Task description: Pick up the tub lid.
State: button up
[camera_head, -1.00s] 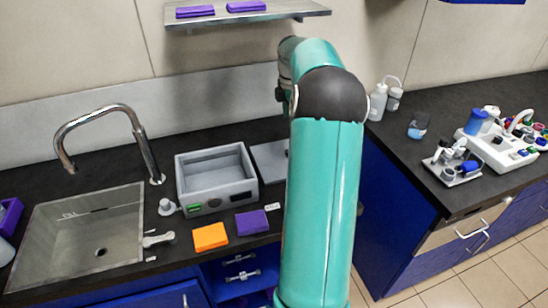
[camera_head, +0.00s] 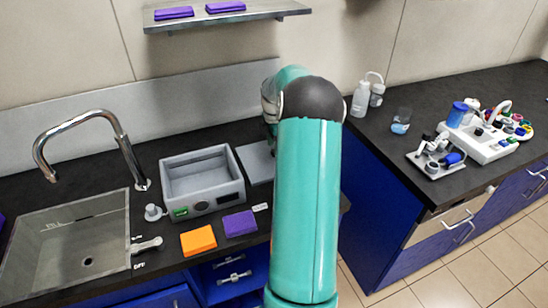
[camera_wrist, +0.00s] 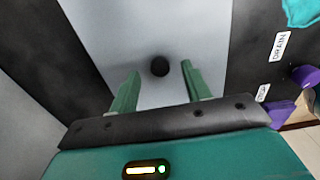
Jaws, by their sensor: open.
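The tub lid (camera_head: 255,163) is a flat grey plate lying on the dark counter, just right of the grey tub (camera_head: 203,205). My arm covers its right part in the head view. In the wrist view the lid (camera_wrist: 150,25) fills the middle as a pale plate with a small dark round knob (camera_wrist: 160,66). My gripper (camera_wrist: 160,72) is open and empty, with its two green fingers over the lid, one on each side of the knob in the picture. I cannot tell the height of the fingertips above it. In the head view my arm hides the gripper.
Orange (camera_head: 198,240) and purple (camera_head: 240,223) blocks lie in front of the tub. A sink (camera_head: 70,245) with a curved tap (camera_head: 90,125) is at left. A wall shelf (camera_head: 228,17) hangs above. Bottles and lab equipment stand on the right counter (camera_head: 390,160).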

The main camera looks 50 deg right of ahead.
jog(key=shift+f, duration=0.95)
grip_shut()
jog(key=shift+r, duration=0.1)
